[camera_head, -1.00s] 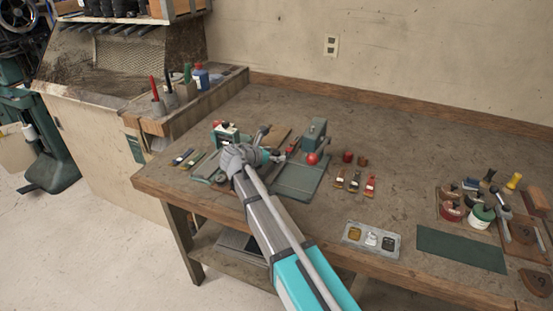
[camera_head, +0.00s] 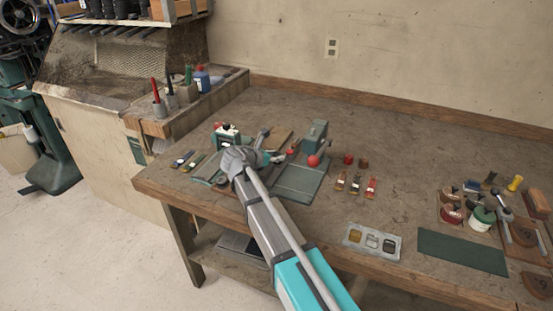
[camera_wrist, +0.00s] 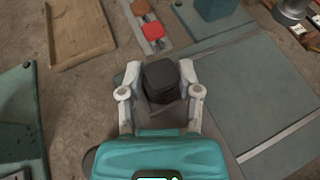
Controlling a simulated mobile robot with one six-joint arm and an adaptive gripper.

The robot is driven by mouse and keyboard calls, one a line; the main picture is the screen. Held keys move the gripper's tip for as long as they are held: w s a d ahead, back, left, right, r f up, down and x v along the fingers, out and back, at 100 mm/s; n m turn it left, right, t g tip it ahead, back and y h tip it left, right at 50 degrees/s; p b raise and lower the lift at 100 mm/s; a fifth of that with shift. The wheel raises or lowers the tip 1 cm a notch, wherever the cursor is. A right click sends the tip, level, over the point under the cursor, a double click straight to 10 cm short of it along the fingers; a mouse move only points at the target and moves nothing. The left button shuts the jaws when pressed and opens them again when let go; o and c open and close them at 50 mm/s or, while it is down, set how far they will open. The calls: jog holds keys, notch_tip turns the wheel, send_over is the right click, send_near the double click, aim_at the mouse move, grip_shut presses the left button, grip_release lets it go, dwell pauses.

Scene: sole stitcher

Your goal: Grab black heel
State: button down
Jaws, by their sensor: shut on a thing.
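The black heel (camera_wrist: 161,82) is a small dark block with a squarish top, seen in the wrist view between the two grey fingers of my gripper (camera_wrist: 160,84). The fingers are shut on it from the left and right sides. In the head view my gripper (camera_head: 279,158) is over the bench near the green mat, and I cannot make out the heel there. The wrist view does not clearly show whether the heel's underside touches the surface below.
A red block (camera_wrist: 152,31) and a brown block lie on a grey strip just beyond. A wooden tray (camera_wrist: 80,32) is at left. The bench's back middle is clear.

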notch_tip(320, 180, up, 3)
jog(key=p, duration=0.3)
jog(key=shift+r, duration=0.15)
jog(key=s+d+r+p, duration=0.6)
jog(key=s+r+p, duration=0.3)
jog(key=s, duration=0.3)
jog(key=shift+s+r+p, duration=0.35)
jog(key=shift+p, duration=0.15)
